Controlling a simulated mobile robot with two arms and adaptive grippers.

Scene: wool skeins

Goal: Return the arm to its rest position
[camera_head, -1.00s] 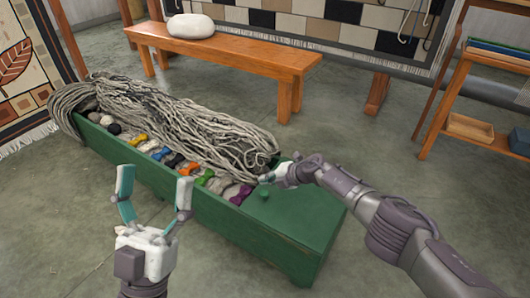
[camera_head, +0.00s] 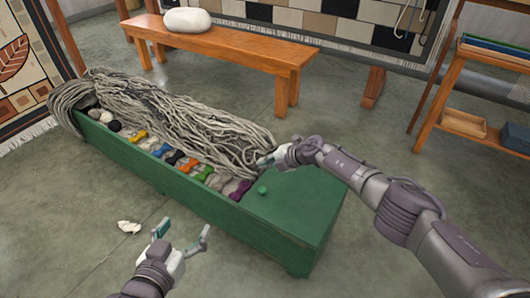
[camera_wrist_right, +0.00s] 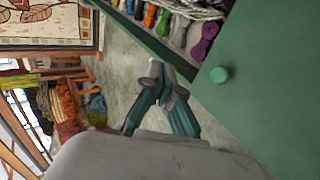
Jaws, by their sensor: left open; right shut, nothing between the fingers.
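My left gripper (camera_head: 183,235) is open and empty. It is low in front of the long green box, in the lower left of the head view. My right gripper (camera_head: 264,160) is over the box's right part, beside the end of the grey yarn; it is shut and empty. In the right wrist view its closed fingers (camera_wrist_right: 156,82) show over the floor beside the box. The green box (camera_head: 285,222) holds a row of coloured skeins (camera_head: 190,166) and a large heap of grey yarn (camera_head: 165,115).
A round green knob (camera_head: 263,190) sits on the box's flat right end. A wooden bench (camera_head: 230,50) with a white bundle (camera_head: 188,20) stands behind. A shelf (camera_head: 460,95) is at right. A small white scrap (camera_head: 129,226) lies on the otherwise bare floor, left of my left gripper.

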